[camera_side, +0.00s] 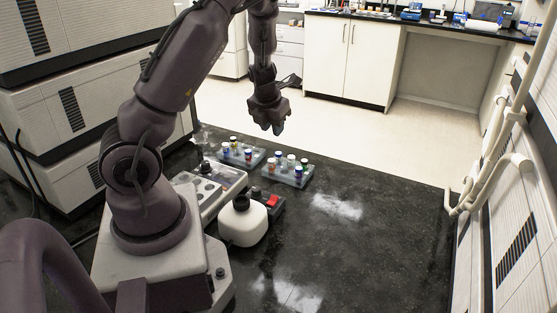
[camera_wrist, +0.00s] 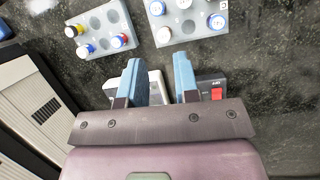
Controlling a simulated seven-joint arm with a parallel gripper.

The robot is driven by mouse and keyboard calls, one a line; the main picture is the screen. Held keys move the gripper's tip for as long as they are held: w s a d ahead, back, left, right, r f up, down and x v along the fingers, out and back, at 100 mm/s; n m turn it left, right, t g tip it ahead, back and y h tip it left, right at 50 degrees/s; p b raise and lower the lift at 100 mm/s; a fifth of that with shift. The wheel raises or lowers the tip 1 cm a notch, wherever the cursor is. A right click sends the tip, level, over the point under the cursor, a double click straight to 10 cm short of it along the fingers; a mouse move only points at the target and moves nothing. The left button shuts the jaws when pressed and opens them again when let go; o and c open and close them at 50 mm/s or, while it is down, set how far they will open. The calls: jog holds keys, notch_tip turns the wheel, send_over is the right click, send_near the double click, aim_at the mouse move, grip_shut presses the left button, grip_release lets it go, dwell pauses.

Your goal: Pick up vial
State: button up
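Several small vials with coloured caps stand in two grey racks. The right rack (camera_wrist: 186,30) holds white-capped vials (camera_wrist: 164,35) and blue-marked ones (camera_wrist: 216,22). Both racks also show in the side view, left (camera_side: 238,155) and right (camera_side: 290,176). My gripper (camera_wrist: 158,68) is open, with nothing between its blue fingers. In the side view my gripper (camera_side: 272,128) hangs above the bench, clear of the racks.
A white bottle with a black cap (camera_side: 243,222) stands near my base, beside a dark device with a red switch (camera_side: 271,201). A grey panelled device (camera_side: 217,190) is left of it. Stacked white instruments (camera_side: 95,110) line the left. The black bench (camera_side: 380,230) is clear at right.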

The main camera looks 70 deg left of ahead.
aim_at(279, 153)
jog(key=w+a+f+n, duration=0.1)
jog(key=f, duration=0.3)
jog(key=w+a+f+n, duration=0.1)
jog(key=a+f, duration=0.1)
jog(key=f, duration=0.1)
jog(key=w+a+f+n, duration=0.1)
jog(key=f, duration=0.3)
jog(key=shift+a+f, duration=0.25)
jog(key=shift+f, duration=0.1)
grip_shut()
